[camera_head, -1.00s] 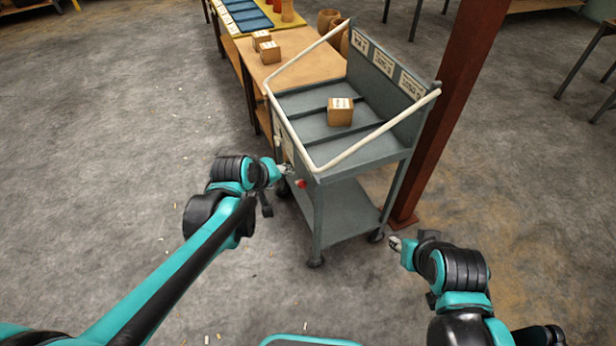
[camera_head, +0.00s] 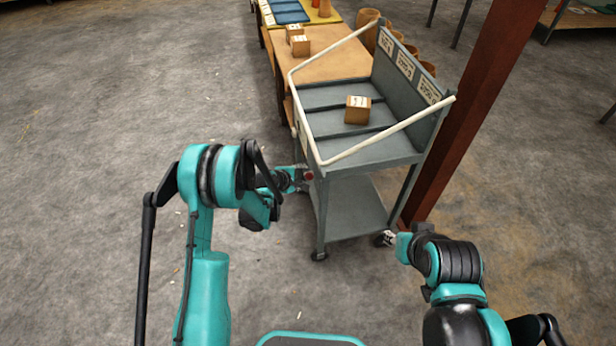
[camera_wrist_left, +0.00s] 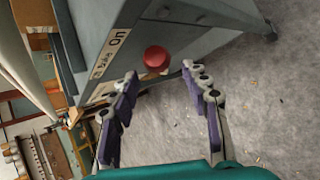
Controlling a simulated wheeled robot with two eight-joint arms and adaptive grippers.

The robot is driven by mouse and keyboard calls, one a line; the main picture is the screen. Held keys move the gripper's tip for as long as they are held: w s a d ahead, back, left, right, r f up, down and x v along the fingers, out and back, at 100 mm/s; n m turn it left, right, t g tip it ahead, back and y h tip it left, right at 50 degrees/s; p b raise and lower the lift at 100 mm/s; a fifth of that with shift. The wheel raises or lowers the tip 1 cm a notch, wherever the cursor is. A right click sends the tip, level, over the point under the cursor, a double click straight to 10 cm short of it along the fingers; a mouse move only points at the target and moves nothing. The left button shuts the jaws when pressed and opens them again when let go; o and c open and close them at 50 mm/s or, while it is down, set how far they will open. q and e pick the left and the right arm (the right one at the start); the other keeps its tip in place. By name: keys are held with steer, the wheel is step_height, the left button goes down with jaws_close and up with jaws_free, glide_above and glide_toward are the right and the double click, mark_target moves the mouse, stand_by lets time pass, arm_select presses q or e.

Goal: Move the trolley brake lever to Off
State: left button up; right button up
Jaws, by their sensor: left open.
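The grey trolley (camera_head: 330,185) stands ahead with a white tubular handle rail (camera_head: 385,138). The red knob of its brake lever (camera_head: 309,175) is low on the near left side. In the left wrist view the red knob (camera_wrist_left: 156,58) lies beside a label (camera_wrist_left: 110,52) reading "Brake" and "On". My left gripper (camera_head: 300,180) is open at the knob. In the wrist view its fingertips (camera_wrist_left: 163,74) are on either side of and just short of the knob, not closed on it. My right gripper (camera_head: 388,238) is by the trolley's front right wheel; its fingers are too small to judge.
A small labelled wooden box (camera_head: 358,110) sits on the trolley's top. A wooden table (camera_head: 335,66) with more small boxes stands behind it. A rust-red post (camera_head: 470,120) rises just right of the trolley. The floor to the left is clear.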

arm_select(q)
steer(key=b+x, duration=0.1)
steer(key=x, duration=0.4)
steer(key=shift+w+d+f+b, duration=0.1)
steer(key=shift+w+f+b, duration=0.15)
steer(key=shift+b, duration=0.1)
jaws_close()
